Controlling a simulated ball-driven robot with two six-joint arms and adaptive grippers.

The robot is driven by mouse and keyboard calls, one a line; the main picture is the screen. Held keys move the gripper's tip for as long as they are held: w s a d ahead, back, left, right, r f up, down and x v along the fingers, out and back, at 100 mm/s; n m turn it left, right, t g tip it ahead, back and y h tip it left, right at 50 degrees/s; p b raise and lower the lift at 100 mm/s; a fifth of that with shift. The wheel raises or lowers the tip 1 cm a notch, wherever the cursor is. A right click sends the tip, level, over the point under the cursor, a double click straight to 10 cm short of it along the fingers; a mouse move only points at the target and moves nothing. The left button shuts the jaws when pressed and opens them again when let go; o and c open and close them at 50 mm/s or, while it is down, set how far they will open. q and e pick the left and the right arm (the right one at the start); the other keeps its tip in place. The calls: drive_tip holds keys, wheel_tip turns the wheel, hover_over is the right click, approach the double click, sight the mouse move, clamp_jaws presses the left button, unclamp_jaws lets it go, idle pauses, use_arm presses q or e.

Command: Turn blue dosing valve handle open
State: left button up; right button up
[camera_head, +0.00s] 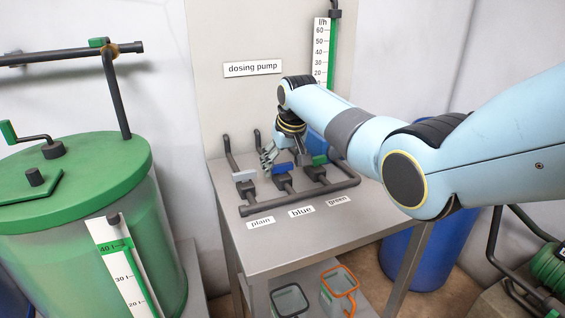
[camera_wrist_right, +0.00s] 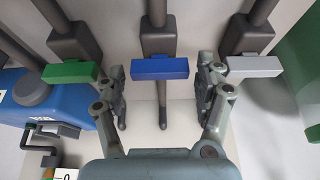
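The blue dosing valve handle (camera_head: 282,168) is a short blue bar on the manifold, above the "blue" label (camera_head: 301,211). In the right wrist view the blue handle (camera_wrist_right: 160,68) lies crosswise to its dark pipe. My right gripper (camera_head: 267,158) is at the manifold beside the blue handle. In the wrist view my right gripper (camera_wrist_right: 163,75) is open, with one finger on each side of the blue handle and small gaps at its ends. My left gripper is not in view.
A white handle (camera_wrist_right: 255,66) and a green handle (camera_wrist_right: 71,72) flank the blue one closely. A blue container (camera_wrist_right: 40,100) is near the green handle. The steel table (camera_head: 290,245) is clear in front of the manifold. A large green-lidded tank (camera_head: 75,170) stands left.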

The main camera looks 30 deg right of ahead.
drive_tip(key=c, duration=0.9)
drive_tip(key=shift+o, duration=0.2)
